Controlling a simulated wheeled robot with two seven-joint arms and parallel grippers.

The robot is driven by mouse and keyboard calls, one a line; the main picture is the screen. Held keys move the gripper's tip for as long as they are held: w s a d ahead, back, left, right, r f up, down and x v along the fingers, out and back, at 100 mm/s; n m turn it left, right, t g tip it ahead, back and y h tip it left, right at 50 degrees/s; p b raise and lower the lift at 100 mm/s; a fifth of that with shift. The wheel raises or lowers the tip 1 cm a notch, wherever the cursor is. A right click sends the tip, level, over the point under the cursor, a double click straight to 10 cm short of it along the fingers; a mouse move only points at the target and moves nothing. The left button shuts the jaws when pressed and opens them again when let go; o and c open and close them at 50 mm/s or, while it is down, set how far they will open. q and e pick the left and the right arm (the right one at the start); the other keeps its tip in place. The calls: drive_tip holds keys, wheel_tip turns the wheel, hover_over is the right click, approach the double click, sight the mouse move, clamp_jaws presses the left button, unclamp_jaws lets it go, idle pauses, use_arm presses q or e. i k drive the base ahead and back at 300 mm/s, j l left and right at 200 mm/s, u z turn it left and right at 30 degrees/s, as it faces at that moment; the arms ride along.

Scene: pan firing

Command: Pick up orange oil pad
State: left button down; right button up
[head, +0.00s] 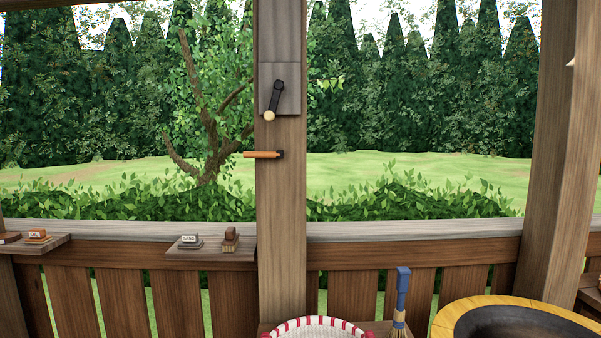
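A small orange pad with a white label that seems to read "OIL" (38,235) sits on a small wooden shelf (58,244) at the far left, on the railing. Neither of my grippers shows in the head view, so I cannot see how they stand relative to the pad.
A second shelf (212,251) holds a labelled grey block (190,241) and a brown block (231,240). A post (281,200) bears a lever (276,98) and an orange handle (262,154). Below are a basket (315,324), a blue-handled brush (402,290) and a large pan (520,322).

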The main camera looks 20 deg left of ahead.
sight(36, 235)
drive_tip(key=u, duration=2.15)
